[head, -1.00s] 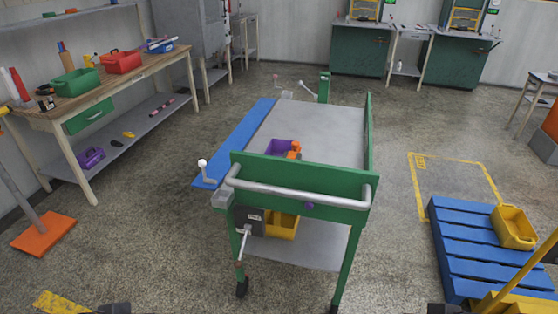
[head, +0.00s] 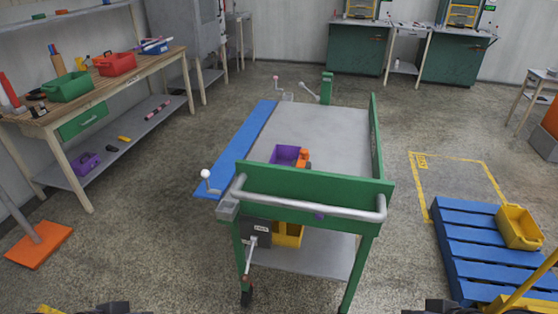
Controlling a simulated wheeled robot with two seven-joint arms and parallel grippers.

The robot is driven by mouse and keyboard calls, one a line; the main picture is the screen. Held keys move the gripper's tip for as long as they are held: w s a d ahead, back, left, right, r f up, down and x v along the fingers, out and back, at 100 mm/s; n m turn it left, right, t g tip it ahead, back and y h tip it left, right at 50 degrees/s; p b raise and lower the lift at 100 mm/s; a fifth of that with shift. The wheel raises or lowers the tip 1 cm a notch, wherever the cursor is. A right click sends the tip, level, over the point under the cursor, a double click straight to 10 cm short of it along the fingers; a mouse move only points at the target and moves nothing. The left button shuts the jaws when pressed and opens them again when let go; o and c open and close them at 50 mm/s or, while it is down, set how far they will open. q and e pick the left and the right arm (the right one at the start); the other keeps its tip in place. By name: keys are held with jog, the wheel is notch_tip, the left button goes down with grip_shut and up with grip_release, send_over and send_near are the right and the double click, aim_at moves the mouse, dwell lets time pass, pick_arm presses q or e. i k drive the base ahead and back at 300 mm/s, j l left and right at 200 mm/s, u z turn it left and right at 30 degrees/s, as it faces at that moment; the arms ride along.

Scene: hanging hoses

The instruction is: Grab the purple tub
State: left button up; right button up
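A purple tub (head: 284,154) sits on the grey top of the green cart, behind its green front panel, which partly hides it. An orange object (head: 303,158) with a dark part is against its right side. Another purple tub (head: 86,163) sits on the lower shelf of the workbench at left. My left gripper (head: 113,307) and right gripper (head: 428,306) show only as dark parts at the bottom edge, well short of the cart. Their fingers are too cut off to tell whether they are open.
The green cart (head: 330,182) has a grey front handle bar (head: 310,205), a blue side flap (head: 240,150) and a yellow bin (head: 288,234) below. A blue pallet (head: 470,245) with a yellow bin (head: 519,227) stands at right.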

aim_at(281, 155)
jog(key=i+j, duration=0.35)
jog(key=i+j+z, duration=0.1)
jog(key=i+j, duration=0.25)
jog(key=j, duration=0.15)
jog(key=i+j, duration=0.3)
jog(key=j, duration=0.2)
jog(key=i+j+z, duration=0.1)
jog(key=i+j, duration=0.55)
jog(key=j, duration=0.3)
jog(key=l+z, duration=0.05)
